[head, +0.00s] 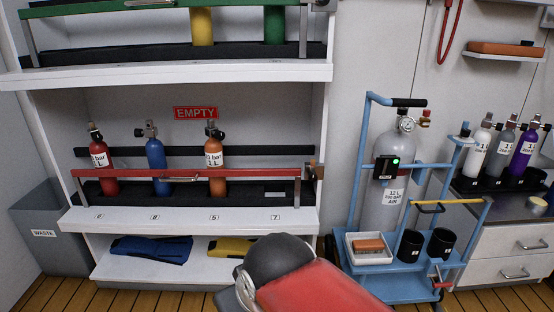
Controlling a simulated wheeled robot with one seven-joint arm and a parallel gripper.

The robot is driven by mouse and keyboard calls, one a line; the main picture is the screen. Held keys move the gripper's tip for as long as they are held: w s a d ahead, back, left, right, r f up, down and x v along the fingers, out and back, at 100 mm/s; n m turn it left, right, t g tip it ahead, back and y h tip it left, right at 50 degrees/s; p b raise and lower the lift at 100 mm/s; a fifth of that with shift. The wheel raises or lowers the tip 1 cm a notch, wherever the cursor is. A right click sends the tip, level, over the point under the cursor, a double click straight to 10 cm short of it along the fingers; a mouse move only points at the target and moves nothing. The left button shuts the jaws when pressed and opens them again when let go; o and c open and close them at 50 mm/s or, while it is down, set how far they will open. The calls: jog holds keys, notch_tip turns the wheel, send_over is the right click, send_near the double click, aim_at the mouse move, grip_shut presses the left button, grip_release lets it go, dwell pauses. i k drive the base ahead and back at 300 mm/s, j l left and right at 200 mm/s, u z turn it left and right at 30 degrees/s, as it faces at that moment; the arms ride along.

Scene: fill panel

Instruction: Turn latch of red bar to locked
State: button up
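The red bar (190,174) runs level across the front of the middle shelf, before a red cylinder (110,187), a blue cylinder (156,155) and an orange cylinder (213,158). Its latch (311,172) is at the right end, by the shelf's right post, with a dark part and a copper-coloured part. It is too small to tell which way the latch is turned. A red and dark grey part of my own arm shows at the bottom centre, below and in front of the shelf. My gripper is not in view.
A red EMPTY sign (196,113) is on the back wall above the bar. A blue trolley (371,272) with a grey cylinder (383,212) stands close to the right of the shelf. A waste bin (45,232) stands at left. A green bar (100,10) crosses the upper shelf.

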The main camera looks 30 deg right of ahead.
aim_at(313, 177)
jog(key=k+l+z, duration=0.1)
jog(key=z, duration=0.95)
jog(key=i+l, duration=0.1)
jog(key=l, duration=0.5)
jog(key=i+l, duration=0.1)
jog(key=l, duration=0.55)
jog(key=u, duration=0.05)
